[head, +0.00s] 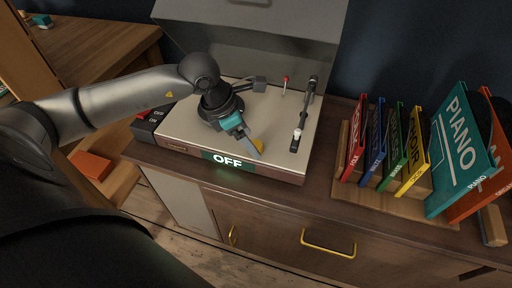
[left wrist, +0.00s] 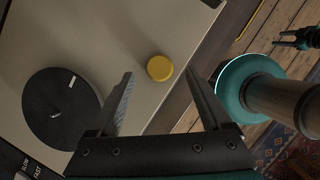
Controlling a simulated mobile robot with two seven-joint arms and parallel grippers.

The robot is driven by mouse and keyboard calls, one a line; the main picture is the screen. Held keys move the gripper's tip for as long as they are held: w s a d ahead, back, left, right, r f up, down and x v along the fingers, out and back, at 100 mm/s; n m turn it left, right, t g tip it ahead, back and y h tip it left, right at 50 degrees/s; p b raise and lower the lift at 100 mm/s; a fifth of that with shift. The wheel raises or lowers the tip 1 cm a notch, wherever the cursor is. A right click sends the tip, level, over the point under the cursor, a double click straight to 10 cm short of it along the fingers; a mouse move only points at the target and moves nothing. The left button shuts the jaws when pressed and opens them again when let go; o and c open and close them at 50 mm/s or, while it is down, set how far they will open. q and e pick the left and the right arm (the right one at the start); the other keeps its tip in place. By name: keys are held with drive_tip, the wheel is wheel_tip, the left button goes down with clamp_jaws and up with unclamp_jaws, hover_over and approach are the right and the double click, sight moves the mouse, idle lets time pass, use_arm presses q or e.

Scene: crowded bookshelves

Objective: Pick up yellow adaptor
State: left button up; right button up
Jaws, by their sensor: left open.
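The yellow adaptor (left wrist: 160,68) is a small round disc lying on the pale top of the record player. In the left wrist view it sits between and beyond the fingertips of my open left gripper (left wrist: 158,84), with nothing held. In the head view the adaptor (head: 258,146) is mostly hidden behind the left gripper's fingers (head: 256,150), which point down at the front of the player. I cannot tell the exact gap between fingers and adaptor.
The record player (head: 185,128) has a raised lid (head: 250,50), a tonearm (head: 305,110) and a lit OFF sign (head: 228,161). A black platter (left wrist: 60,108) shows in the wrist view. Coloured records, including a PIANO one (head: 463,140), stand in a wooden rack (head: 385,205) at right.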

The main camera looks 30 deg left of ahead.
use_arm(q)
drive_tip(key=shift+x, duration=0.85)
clamp_jaws()
